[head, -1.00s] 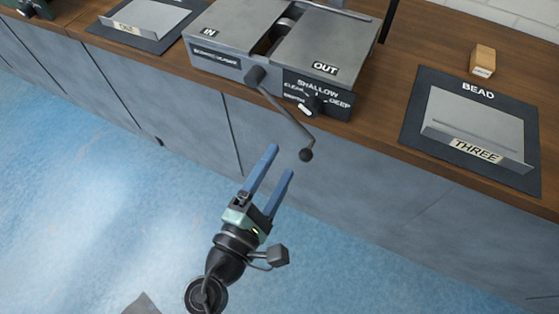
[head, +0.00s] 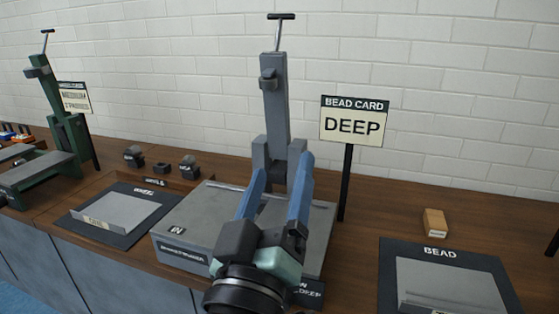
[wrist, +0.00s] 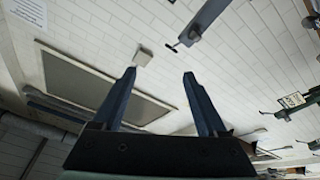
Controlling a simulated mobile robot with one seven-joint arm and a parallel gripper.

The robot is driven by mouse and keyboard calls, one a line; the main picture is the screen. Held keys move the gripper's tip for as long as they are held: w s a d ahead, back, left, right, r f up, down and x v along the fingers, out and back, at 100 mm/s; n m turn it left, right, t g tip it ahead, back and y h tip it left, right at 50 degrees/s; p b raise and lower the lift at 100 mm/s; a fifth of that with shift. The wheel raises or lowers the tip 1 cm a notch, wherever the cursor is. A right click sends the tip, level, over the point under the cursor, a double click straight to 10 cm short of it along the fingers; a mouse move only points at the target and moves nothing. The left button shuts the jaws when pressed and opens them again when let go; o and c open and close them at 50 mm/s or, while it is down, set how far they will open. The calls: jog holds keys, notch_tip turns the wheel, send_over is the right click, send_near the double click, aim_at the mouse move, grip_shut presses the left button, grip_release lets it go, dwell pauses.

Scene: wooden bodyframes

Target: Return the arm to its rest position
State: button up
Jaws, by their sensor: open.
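My gripper (head: 277,185) is open and empty in the head view, with its two blue fingers pointing up and standing apart. It shows in front of the grey bead machine (head: 187,220) on the bench and hides part of its top. In the wrist view my gripper (wrist: 160,85) also has its fingers spread, with nothing between them. Beyond them that view shows white brick wall and a framed panel (wrist: 95,85), seen at a steep tilt.
A sign reading BEAD CARD DEEP (head: 354,120) stands behind the machine. A BEAD tray (head: 450,285) and a small wooden block (head: 435,222) are at the right. A green machine (head: 40,175) and another tray (head: 115,213) are at the left.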

jog(key=s+r+m+t+y, duration=0.25)
jog(key=s+r, duration=0.25)
jog(key=r, duration=0.5)
jog(key=s+r+m+t+y, duration=0.2)
jog(key=s+r+t, duration=0.25)
jog(key=r, duration=0.65)
notch_tip(320, 180, up, 18)
jog(key=p, duration=1.9)
jog(key=shift+s+r+n+g, duration=0.2)
jog(key=shift+s+n+g, duration=0.1)
jog(key=shift+n+g, duration=0.1)
